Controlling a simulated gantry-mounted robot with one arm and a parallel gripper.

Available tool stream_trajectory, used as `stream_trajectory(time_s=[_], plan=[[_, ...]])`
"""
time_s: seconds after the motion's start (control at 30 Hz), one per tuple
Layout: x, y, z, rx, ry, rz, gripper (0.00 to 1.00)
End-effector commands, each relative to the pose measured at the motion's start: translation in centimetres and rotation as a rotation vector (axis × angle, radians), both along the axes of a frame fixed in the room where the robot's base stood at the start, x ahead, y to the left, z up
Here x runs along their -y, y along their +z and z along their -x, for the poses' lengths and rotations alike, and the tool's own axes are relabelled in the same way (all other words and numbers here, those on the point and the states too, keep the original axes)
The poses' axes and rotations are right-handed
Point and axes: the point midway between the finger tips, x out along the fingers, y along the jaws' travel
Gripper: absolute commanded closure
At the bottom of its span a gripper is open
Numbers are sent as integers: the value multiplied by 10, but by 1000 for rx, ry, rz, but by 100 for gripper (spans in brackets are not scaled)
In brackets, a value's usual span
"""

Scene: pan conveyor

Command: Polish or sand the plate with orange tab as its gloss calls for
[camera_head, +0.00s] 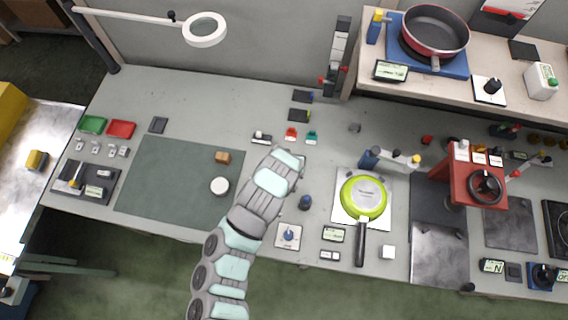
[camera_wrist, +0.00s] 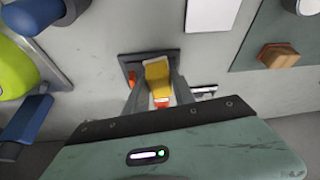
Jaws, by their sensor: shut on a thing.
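In the wrist view, my gripper (camera_wrist: 157,78) is shut on a yellow piece (camera_wrist: 157,72) with a white and orange end toward the palm. I cannot tell whether this is the plate with the orange tab. A dark square (camera_wrist: 131,60) lies behind the piece; whether they touch is unclear. A small orange-red item (camera_wrist: 131,78) shows beside the left finger. In the head view, my gripper's tips are hidden by my arm, above the middle of the bench. A small red-orange item (camera_head: 291,133) and a teal item (camera_head: 311,138) lie just beyond it.
A green pan (camera_head: 363,197) lies on a white pad right of my arm. A dark mat (camera_head: 165,190) at left bears a wooden block (camera_head: 223,157) and a white puck (camera_head: 220,186). A red press (camera_head: 467,178) stands at right. A small display (camera_head: 333,234) sits near the front edge.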

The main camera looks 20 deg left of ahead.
Motion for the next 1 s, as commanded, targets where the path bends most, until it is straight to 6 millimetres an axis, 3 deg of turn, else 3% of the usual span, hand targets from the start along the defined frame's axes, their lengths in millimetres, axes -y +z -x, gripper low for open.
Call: stream_trajectory(time_s=[0.53,1.0], plan=[[6,52,-2,3,-11,1,100],[7,56,-2,0,-12,0,100]])
